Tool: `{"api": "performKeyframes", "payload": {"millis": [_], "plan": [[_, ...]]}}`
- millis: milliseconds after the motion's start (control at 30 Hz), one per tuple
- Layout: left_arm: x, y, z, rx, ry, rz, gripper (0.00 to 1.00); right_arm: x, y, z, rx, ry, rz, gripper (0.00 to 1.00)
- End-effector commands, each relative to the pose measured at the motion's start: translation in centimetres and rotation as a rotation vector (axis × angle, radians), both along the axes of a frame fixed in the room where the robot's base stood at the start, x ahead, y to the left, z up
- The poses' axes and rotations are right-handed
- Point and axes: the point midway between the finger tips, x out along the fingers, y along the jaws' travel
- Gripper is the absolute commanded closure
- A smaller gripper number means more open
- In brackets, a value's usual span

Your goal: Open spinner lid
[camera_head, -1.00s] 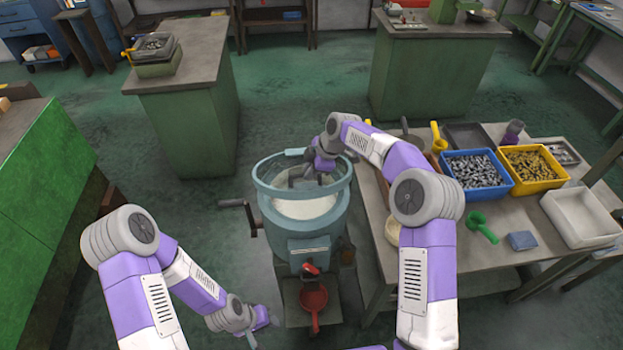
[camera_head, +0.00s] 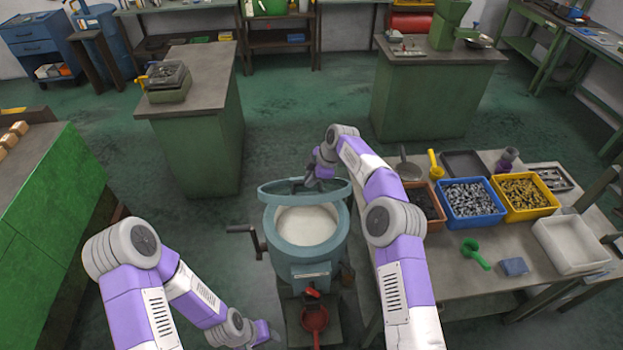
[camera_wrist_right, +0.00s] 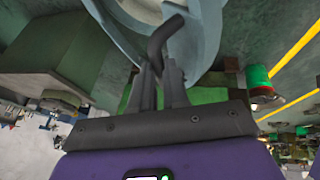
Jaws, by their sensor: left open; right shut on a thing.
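The spinner (camera_head: 306,240) is a blue-grey drum in the middle of the head view, with a pale white inside showing. Its lid (camera_head: 270,188) is a ring-like blue piece tilted up at the far side of the drum's mouth. My right gripper (camera_head: 318,178) is at the lid's far edge, shut on the dark curved lid handle (camera_wrist_right: 163,40), which shows between the fingers in the right wrist view. My left gripper (camera_head: 272,333) is open and empty, low in front of the spinner and to its left. The fingertips of my right gripper are partly hidden in the head view.
A side crank (camera_head: 243,229) sticks out left of the drum. The table on the right holds a blue bin (camera_head: 470,215), a yellow bin (camera_head: 533,212), a white tray (camera_head: 572,260) and a green scoop (camera_head: 474,252). Floor left of the spinner is clear.

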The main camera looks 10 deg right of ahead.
Motion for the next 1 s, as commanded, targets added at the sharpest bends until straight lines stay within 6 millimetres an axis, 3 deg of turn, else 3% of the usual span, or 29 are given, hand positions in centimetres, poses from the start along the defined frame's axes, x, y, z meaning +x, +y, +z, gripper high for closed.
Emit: {"api": "performKeyframes", "payload": {"millis": [33, 367, 400, 533, 1000], "plan": [[0.00, 0.00, -0.02, 0.000, 0.000, 0.000, 0.57, 0.19, -0.39, -0.79, -0.010, -0.003, -0.008, 1.00], [0.00, 0.00, -0.05, 0.000, 0.000, 0.000, 0.57, 0.17, -0.43, -0.91, -0.011, -0.001, -0.008, 1.00], [-0.01, 0.00, -0.05, 0.000, 0.000, 0.000, 0.57, 0.16, -0.42, -0.90, -0.011, 0.000, -0.008, 0.79], [0.01, 0.00, -0.04, 0.000, 0.000, 0.000, 0.57, 0.15, -0.29, -0.69, -0.007, -0.001, -0.006, 0.60], [-0.01, -0.01, 0.01, 0.000, 0.000, 0.000, 0.57, 0.14, -0.05, -0.28, -0.001, -0.004, -0.003, 0.60]]}}
